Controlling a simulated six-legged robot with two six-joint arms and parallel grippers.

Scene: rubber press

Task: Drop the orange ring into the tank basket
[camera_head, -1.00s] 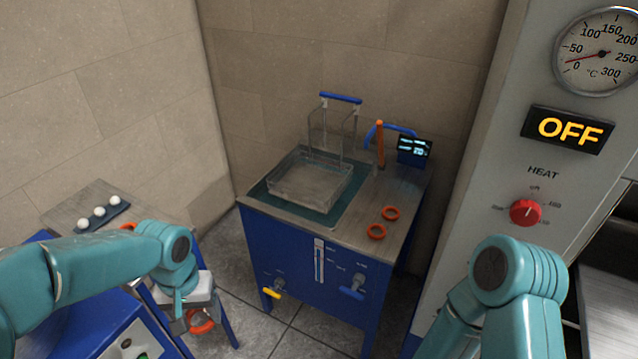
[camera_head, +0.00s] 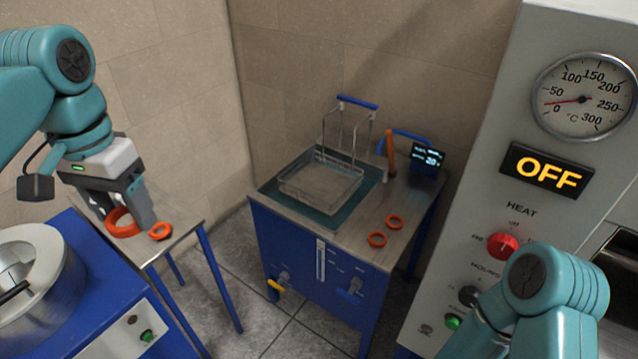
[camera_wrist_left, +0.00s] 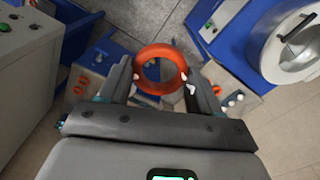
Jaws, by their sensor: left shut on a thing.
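My left gripper (camera_head: 128,220) is shut on an orange ring (camera_head: 124,233), which hangs between its fingers above the small side table at the left. In the left wrist view the ring (camera_wrist_left: 160,88) sits between the two fingertips. The tank basket (camera_head: 322,184) is a wire mesh basket with a blue-topped handle, at the tank opening of the blue cabinet in the middle. The left gripper is well to the left of the basket. My right arm shows at the lower right; its gripper is out of view.
Another orange ring (camera_head: 160,231) lies on the side table (camera_head: 185,215). Two orange rings (camera_head: 377,240) lie on the tank's metal top. An orange upright rod (camera_head: 390,155) and a small display (camera_head: 428,157) stand behind. A heater panel reading OFF (camera_head: 546,171) is at right.

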